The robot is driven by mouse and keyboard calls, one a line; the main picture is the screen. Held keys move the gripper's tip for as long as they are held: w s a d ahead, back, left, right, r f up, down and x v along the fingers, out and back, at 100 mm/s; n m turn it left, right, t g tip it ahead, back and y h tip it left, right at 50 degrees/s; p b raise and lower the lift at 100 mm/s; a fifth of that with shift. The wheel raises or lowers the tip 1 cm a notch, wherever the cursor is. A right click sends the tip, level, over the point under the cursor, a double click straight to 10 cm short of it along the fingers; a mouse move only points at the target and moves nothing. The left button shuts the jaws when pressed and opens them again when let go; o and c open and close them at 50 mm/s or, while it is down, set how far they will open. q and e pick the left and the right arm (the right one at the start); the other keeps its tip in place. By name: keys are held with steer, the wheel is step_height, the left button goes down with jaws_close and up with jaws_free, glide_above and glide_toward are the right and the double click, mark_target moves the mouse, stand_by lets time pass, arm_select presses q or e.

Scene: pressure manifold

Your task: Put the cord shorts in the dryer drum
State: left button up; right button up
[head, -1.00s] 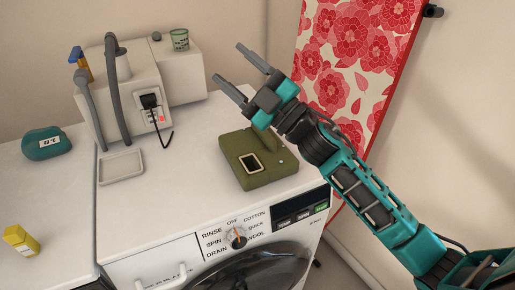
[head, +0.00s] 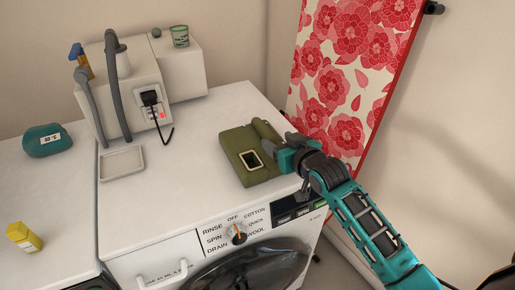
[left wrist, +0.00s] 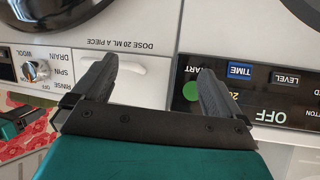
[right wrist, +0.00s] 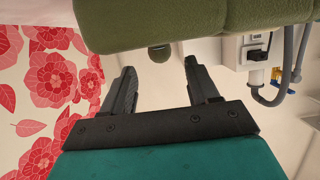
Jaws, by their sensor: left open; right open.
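The olive-green cord shorts (head: 240,145) lie folded on the white machine top, with a pale-rimmed dark rectangle on them. They also fill the top of the right wrist view (right wrist: 150,22). My right gripper (head: 280,146) is open at their right edge; its fingers (right wrist: 160,68) hold nothing, with a small green tab in line with the gap. Contact with the cloth cannot be told. My left gripper (left wrist: 152,75) is open and empty before the machine fronts, outside the head view. A round dark door (head: 245,272) is partly seen; which machine is the dryer is unclear.
A white tray (head: 121,162), a teal container (head: 46,140) and a yellow bottle (head: 23,237) stand to the left. A white unit with hoses and a plug (head: 149,97) is at the back. A floral board (head: 350,70) stands at the right.

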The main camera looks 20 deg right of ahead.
mark_target(269, 133)
steer(key=shift+r+x, duration=0.15)
steer(key=shift+x, duration=1.4)
steer(key=shift+r+x, duration=0.1)
steer(key=shift+x, duration=1.45)
steer(key=shift+a, duration=0.1)
jaws_close()
steer(key=shift+w+r, duration=0.1)
